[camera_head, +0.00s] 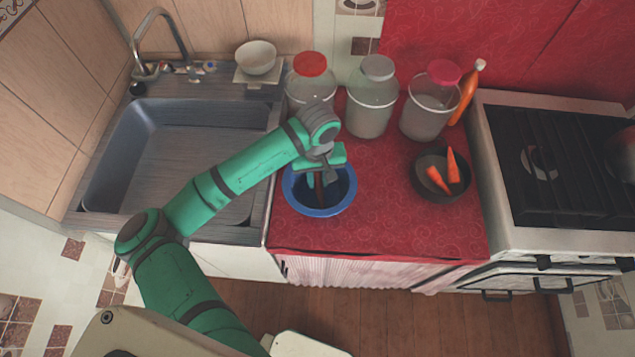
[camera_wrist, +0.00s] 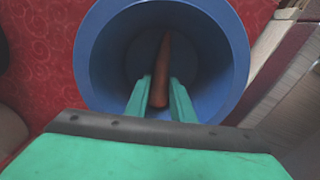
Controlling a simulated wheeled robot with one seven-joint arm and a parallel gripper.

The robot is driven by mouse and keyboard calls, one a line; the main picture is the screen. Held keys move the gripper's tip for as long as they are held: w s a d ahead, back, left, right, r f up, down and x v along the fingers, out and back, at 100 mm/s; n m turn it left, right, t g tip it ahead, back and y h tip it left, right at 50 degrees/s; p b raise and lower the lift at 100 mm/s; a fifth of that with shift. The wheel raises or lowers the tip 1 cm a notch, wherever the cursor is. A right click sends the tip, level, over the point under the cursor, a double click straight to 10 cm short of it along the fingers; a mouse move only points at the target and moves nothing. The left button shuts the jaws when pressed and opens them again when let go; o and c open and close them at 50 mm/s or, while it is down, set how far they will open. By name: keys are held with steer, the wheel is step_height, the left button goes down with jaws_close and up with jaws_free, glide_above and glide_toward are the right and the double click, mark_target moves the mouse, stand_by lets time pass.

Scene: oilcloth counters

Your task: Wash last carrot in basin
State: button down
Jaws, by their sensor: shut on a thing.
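A blue round basin (camera_head: 320,211) stands on the red counter, right of the sink. My gripper (camera_head: 317,183) reaches down into it from above. In the wrist view, the green fingers (camera_wrist: 160,98) are shut on a carrot (camera_wrist: 162,60), gripping its thick end while its tip points away into the basin (camera_wrist: 95,70). The carrot is inside the rim; whether it touches the bottom or any water cannot be told. In the head view the carrot is mostly dark and partly hidden by my gripper. Two other orange carrots (camera_head: 438,180) lie in a dark bowl (camera_head: 445,196) to the right.
Several lidded jars (camera_head: 370,110) stand behind the basin, with an orange bottle (camera_head: 467,92) beside them. A sink (camera_head: 180,150) lies left, a stove (camera_head: 550,150) right. The counter between basin and dark bowl is clear.

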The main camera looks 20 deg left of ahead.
mark_target(318, 184)
steer(key=shift+w, duration=0.1)
stand_by(0.4)
steer(key=shift+r, duration=0.35)
steer(key=shift+d+r, duration=0.1)
steer(key=shift+r, duration=2.45)
step_height(318, 184, up, 5)
steer(key=shift+r, duration=0.1)
